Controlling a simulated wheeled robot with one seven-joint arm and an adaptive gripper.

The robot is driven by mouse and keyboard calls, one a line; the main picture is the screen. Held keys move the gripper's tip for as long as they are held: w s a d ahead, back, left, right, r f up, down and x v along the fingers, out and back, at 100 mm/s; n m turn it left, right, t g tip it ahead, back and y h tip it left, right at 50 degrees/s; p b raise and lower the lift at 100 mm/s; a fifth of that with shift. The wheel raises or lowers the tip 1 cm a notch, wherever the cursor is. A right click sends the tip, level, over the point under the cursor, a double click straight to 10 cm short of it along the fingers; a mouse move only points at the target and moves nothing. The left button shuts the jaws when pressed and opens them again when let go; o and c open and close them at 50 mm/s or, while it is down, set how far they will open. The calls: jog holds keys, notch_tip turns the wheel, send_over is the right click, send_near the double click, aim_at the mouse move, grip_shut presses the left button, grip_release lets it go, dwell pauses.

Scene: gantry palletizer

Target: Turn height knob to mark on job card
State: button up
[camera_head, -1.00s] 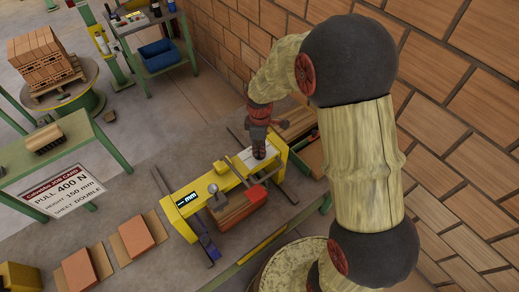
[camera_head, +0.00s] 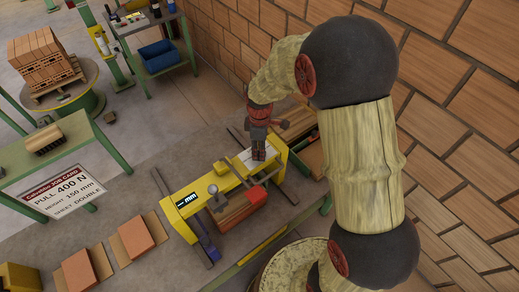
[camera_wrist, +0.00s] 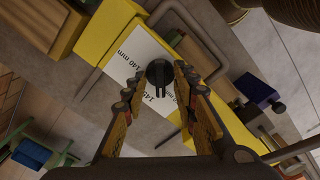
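The dark round height knob (camera_wrist: 158,73) shows in the wrist view on a white scale plate (camera_wrist: 140,50) with printed marks; "140 mm" and part of "145" are legible. A dark bar or slot shows below the knob's round top. My gripper (camera_wrist: 154,88) is open, with one finger on each side of the knob and gaps visible on both sides. In the head view my gripper (camera_head: 258,157) points down over the plate at the yellow machine (camera_head: 190,198) and hides the knob. The job card (camera_head: 62,190) reads "PULL 400 N", "HEIGHT 150 mm", "SHEET DOUBLE".
The yellow machine carries a small "mm" display (camera_head: 187,200), a grey round-topped lever (camera_head: 214,194) and a red-brown block (camera_head: 240,206). Metal rails run beside the plate. Tiles on boards (camera_head: 137,236) lie to the left. A brick wall (camera_head: 460,120) stands close behind my arm.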

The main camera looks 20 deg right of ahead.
jog(key=shift+r, duration=0.1)
notch_tip(320, 180, up, 12)
dwell(0.5)
dwell(0.5)
